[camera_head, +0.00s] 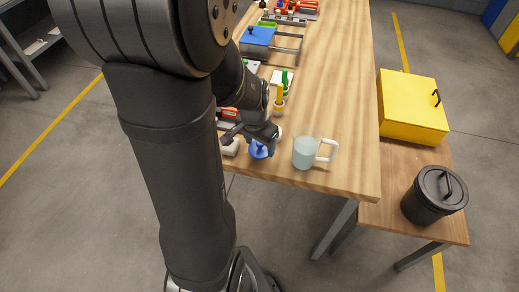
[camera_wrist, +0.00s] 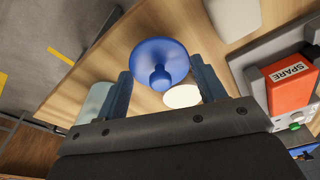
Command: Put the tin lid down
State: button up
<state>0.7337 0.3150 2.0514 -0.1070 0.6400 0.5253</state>
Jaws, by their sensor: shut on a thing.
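The lid is a round blue disc with a blue knob (camera_wrist: 160,60), and I take it to be the tin lid. In the head view the blue lid (camera_head: 258,152) shows just below my gripper (camera_head: 262,142), near the table's front edge. In the wrist view my gripper (camera_wrist: 163,75) has one finger on each side of the disc, at its rim, with the knob facing the camera. I cannot tell whether the lid's underside touches the table. A round cream thing (camera_wrist: 182,96) lies partly behind the lid and the right finger; what it is is unclear.
A glass mug (camera_head: 305,153) stands to the right of my gripper, close to it. A whitish block (camera_head: 230,147) lies close on the left. A red box marked SPARE (camera_wrist: 291,82) sits in a grey tray. The table right of the yellow-green bottle (camera_head: 279,98) is clear.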

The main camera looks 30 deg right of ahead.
aim_at(259, 147)
jog(key=shift+f, duration=1.6)
jog(key=shift+f, duration=0.2)
jog(key=o, duration=1)
jog(key=shift+c, duration=0.2)
jog(key=shift+r, duration=0.1)
notch_tip(259, 147, up, 12)
jog(key=a, duration=0.1)
jog(key=shift+s+a, duration=0.35)
